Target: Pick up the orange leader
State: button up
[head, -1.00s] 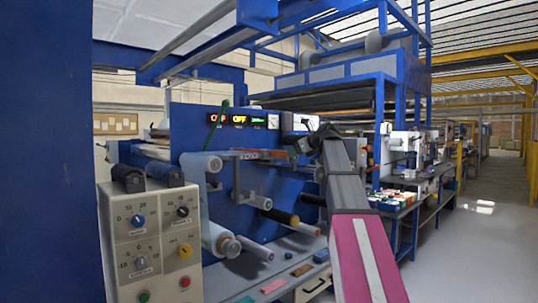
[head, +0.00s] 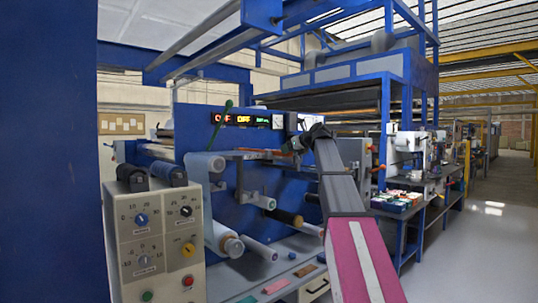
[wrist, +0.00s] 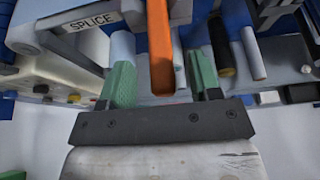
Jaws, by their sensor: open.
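The orange leader (wrist: 160,45) is a long flat strip that runs from the top of the wrist view down between the fingers of my gripper (wrist: 162,80). The gripper's two green-padded fingers stand open, one on each side of the strip. I see a gap on both sides, and no finger is clearly touching it. The strip's lower end shows just in front of the dark gripper body. In the head view my gripper (head: 287,147) is small and dark, by the machine's upper rollers, next to a thin orange edge of the leader (head: 262,152).
A plate marked SPLICE (wrist: 88,22) lies left of the strip. Several pale and dark rollers (head: 205,164) stick out from the blue machine panel. A control box with knobs (head: 155,240) stands at the front left. The aisle on the right (head: 500,235) is clear.

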jog(key=x, duration=0.3)
grip_shut()
notch_tip(320, 180, up, 10)
dwell(0.8)
jog(key=shift+r, duration=0.1)
jog(key=shift+r, duration=2.4)
